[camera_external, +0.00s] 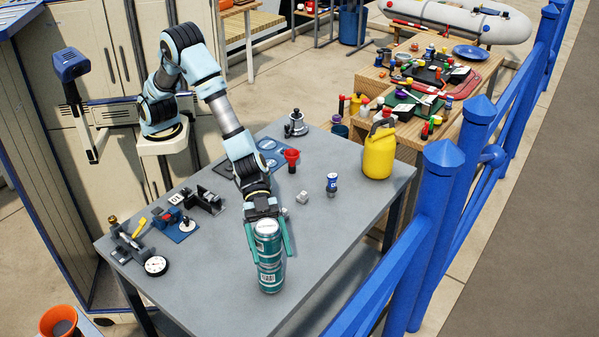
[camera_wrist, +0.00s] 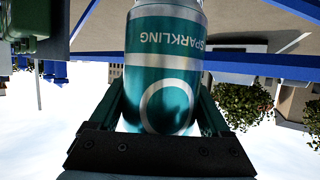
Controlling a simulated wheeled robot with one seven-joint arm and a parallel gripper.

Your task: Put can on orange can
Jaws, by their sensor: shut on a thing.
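My gripper (camera_external: 269,244) is shut on a teal can (camera_external: 266,230), with one finger on each side of it. The held can is about upright, with its silver lid up. A second teal can (camera_external: 270,276) with a pale label stands on the grey table, directly below the held can. The two look in line, one above the other; I cannot tell whether they touch. In the wrist view the held can (camera_wrist: 165,65) fills the space between the fingers, its word SPARKLING upside down. No orange-coloured can shows in either view.
The grey table (camera_external: 215,270) is clear around the cans. Behind stand a small blue can (camera_external: 332,184), a red funnel-like cup (camera_external: 291,160), a small grey block (camera_external: 302,197) and a yellow jug (camera_external: 379,152). Tools and a round gauge (camera_external: 156,265) lie at left. A blue railing (camera_external: 431,220) runs at right.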

